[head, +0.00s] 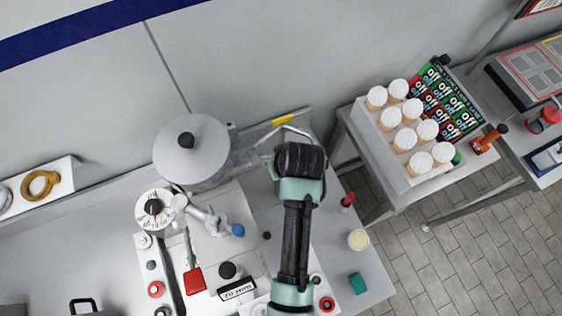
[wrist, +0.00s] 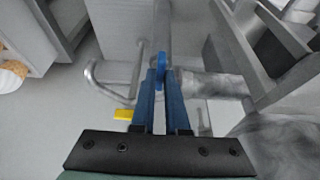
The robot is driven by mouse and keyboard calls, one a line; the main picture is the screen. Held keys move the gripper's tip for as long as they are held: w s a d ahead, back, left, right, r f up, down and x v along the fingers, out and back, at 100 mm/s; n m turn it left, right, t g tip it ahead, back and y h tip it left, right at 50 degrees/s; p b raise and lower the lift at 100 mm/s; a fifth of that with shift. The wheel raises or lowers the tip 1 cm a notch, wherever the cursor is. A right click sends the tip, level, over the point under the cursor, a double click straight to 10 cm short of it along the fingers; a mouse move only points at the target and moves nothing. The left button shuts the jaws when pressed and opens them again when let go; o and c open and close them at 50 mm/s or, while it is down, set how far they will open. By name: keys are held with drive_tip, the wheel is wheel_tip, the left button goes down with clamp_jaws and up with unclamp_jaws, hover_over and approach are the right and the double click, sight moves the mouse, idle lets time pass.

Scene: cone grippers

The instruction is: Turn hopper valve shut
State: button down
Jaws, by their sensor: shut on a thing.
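The hopper valve shows in the wrist view as a blue handle (wrist: 161,63), a narrow upright shape on a grey metal pipe (wrist: 217,85). My gripper (wrist: 161,84) is shut on this blue handle, with its two blue fingers on either side of it. In the head view, my black gripper body (head: 300,160) is at the right of the large lidded metal vessel (head: 190,150), and it hides the fingertips and the handle. A curved metal rod (wrist: 108,88) and a yellow piece (wrist: 124,113) are left of the fingers in the wrist view.
A rack of cone sleeves with white tops (head: 404,138) is at the right. A pale jar (head: 358,240) and a teal block (head: 357,283) stand at the front right.

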drive_tip(key=c, duration=0.9)
unclamp_jaws()
drive_tip(key=shift+r, duration=0.1)
drive_tip(key=b+v, duration=0.3)
drive_tip(key=v, duration=1)
drive_tip(key=shift+s, duration=0.1)
